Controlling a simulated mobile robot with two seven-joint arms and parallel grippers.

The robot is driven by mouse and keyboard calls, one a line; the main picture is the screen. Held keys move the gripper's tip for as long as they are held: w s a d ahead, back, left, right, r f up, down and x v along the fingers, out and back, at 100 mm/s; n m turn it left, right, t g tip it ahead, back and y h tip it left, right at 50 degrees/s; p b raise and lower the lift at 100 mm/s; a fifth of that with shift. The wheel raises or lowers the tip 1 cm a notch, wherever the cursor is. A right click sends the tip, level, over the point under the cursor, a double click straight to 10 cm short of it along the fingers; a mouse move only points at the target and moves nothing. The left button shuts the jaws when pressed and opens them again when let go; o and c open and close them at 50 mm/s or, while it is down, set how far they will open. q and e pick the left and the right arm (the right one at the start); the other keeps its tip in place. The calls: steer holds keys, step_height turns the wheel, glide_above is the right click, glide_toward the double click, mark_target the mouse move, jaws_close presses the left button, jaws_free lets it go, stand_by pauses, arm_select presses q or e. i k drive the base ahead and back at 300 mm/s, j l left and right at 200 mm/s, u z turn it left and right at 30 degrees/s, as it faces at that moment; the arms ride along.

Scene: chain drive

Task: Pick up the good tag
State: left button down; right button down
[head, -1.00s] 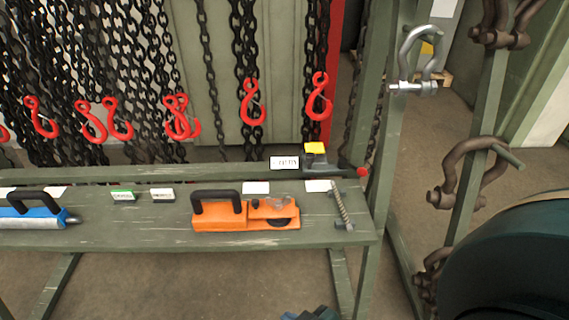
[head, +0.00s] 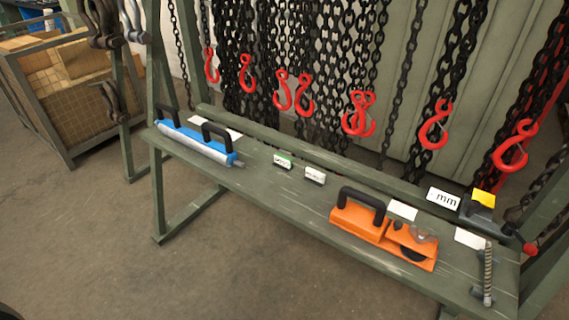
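Two small tags stand on the green bench (head: 270,190), near its middle. One tag (head: 283,160) has a green band along its top edge and a white face with dark print. The other tag (head: 315,176), just to its right, is white with dark print and shows no green. The print is too small to read, so which is the good tag is not certain from the text. Neither of my grippers is in view.
A blue cylindrical tool (head: 195,143) lies left of the tags, and an orange tool (head: 385,230) with a black handle lies to their right. Chains with red hooks (head: 362,113) hang behind the bench. A wire crate (head: 50,85) stands at far left. Floor in front is clear.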

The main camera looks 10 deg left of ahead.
mark_target(283, 162)
steer(key=i+j, duration=0.15)
steer(key=j, duration=0.2)
steer(key=i+j, duration=0.2)
steer(key=j, duration=0.2)
steer(key=i+j+z, duration=0.15)
steer(key=j, duration=0.15)
steer(key=j+z, duration=0.15)
steer(key=j, duration=0.15)
steer(key=i+j+z, duration=0.15)
steer(key=j, duration=0.15)
